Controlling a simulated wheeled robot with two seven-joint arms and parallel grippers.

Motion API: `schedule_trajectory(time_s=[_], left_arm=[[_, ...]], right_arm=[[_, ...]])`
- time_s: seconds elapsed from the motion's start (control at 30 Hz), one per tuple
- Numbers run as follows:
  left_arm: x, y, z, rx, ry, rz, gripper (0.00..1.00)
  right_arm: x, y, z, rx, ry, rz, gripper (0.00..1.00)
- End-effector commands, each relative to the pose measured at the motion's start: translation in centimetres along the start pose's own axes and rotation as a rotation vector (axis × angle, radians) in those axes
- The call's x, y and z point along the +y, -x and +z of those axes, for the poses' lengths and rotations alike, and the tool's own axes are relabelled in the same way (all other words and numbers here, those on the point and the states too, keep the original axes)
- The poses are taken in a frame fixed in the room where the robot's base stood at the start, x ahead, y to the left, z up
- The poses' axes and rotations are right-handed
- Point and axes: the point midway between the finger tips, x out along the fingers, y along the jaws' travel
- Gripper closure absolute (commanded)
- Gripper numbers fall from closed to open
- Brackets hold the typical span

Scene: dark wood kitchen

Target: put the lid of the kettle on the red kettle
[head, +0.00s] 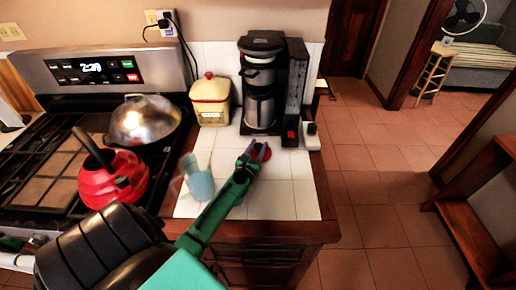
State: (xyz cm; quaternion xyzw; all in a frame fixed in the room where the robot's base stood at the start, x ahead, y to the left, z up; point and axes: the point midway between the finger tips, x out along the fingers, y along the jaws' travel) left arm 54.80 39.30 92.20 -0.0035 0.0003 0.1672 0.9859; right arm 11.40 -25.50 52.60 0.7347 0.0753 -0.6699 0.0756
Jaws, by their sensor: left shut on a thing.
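The red kettle (105,185) stands on the stove at the left, with its dark handle slanting up to the left. Its top opening is hard to make out. My left arm reaches across the white tiled counter, and its green gripper (257,150) is shut on the small red lid (265,155) in front of the coffee maker. The gripper partly hides the lid, and I cannot tell whether the lid still touches the tiles. The kettle is well to the left of the gripper. My right gripper is not in view.
A light blue cup (200,184) stands on the counter between gripper and kettle. A black coffee maker (262,85) and a cream and red canister (210,102) stand behind. A shiny domed pan (145,122) sits on the stove. The counter's front right tiles are clear.

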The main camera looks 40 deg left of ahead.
Motion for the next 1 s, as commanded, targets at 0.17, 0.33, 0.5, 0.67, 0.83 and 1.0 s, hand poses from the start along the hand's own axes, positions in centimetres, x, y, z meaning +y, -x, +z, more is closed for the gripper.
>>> schedule_trajectory(time_s=[0.17,0.33,0.5,0.67,0.83,1.0], left_arm=[[0.0,0.0,-0.2,0.0,0.0,0.0,0.26],[0.0,0.0,-0.2,0.0,0.0,0.0,0.26],[0.0,0.0,0.0,-0.001,0.0,0.0,0.26],[-0.1,1.5,-0.1,0.002,0.0,-0.001,0.26],[0.0,5.0,-0.2,0.003,0.002,0.0,0.26],[0.0,8.6,-0.3,0.002,0.001,0.0,0.26]], right_arm=[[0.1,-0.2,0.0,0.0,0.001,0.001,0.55],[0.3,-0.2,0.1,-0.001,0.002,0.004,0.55],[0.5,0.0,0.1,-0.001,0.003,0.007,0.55],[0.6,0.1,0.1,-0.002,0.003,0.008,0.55],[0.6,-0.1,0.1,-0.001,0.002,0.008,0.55],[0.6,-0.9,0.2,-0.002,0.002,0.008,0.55]])
